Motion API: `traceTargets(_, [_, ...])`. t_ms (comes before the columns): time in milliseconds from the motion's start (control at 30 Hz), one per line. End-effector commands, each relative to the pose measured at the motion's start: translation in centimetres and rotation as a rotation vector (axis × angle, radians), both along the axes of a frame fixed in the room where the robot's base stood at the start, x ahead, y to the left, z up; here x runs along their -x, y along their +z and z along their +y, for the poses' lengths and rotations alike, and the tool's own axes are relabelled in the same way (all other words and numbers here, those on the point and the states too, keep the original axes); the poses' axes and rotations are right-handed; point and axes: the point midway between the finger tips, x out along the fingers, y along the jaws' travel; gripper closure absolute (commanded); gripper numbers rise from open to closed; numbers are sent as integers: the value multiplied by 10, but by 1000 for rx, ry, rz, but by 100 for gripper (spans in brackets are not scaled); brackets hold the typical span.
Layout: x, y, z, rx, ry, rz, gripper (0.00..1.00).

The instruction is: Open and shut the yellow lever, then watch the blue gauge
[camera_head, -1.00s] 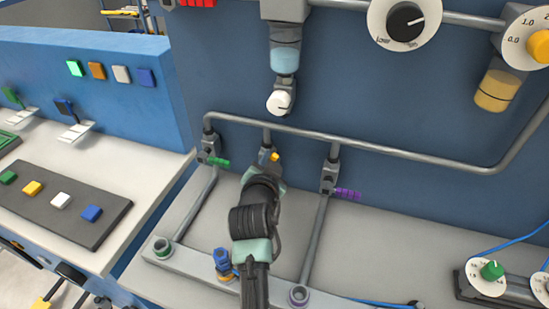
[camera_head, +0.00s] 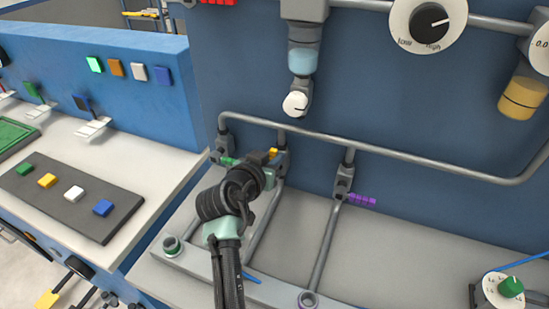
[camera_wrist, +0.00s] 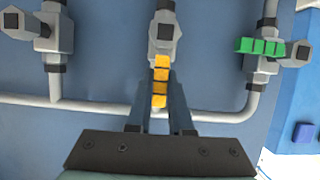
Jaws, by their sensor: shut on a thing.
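The yellow lever (camera_head: 272,152) is on the middle of three pipe valves, partly hidden by my gripper (camera_head: 268,160) in the head view. In the wrist view the lever (camera_wrist: 160,90) lies lengthwise between the two fingers of my gripper (camera_wrist: 160,78), which is shut on it. The middle valve body (camera_wrist: 165,30) is just beyond the fingertips. A light-blue cylinder (camera_head: 302,58) hangs on the wall above, with a white knob (camera_head: 295,103) under it. I cannot tell whether this is the blue gauge. A round white dial (camera_head: 430,22) with a black centre is at the upper right.
A green lever (camera_head: 229,161) is close to the left of my gripper and also shows in the wrist view (camera_wrist: 260,46). A purple lever (camera_head: 362,199) is on the right valve. A grey pipe (camera_head: 400,155) runs above the valves. The bench at right is mostly clear.

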Motion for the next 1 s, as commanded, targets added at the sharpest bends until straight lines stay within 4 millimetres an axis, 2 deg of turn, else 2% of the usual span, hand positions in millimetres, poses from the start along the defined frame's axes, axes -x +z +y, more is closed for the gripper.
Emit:
traceTargets(333, [0, 1, 0, 7, 2, 0, 100])
traceTargets(367, [0, 1, 0, 7, 2, 0, 76])
traceTargets(500, [0, 1, 1, 6, 2, 1, 51])
traceTargets(833, [1, 1, 1, 4, 2, 0, 51])
traceTargets(1000, [13, 6, 6, 3, 3, 0, 51])
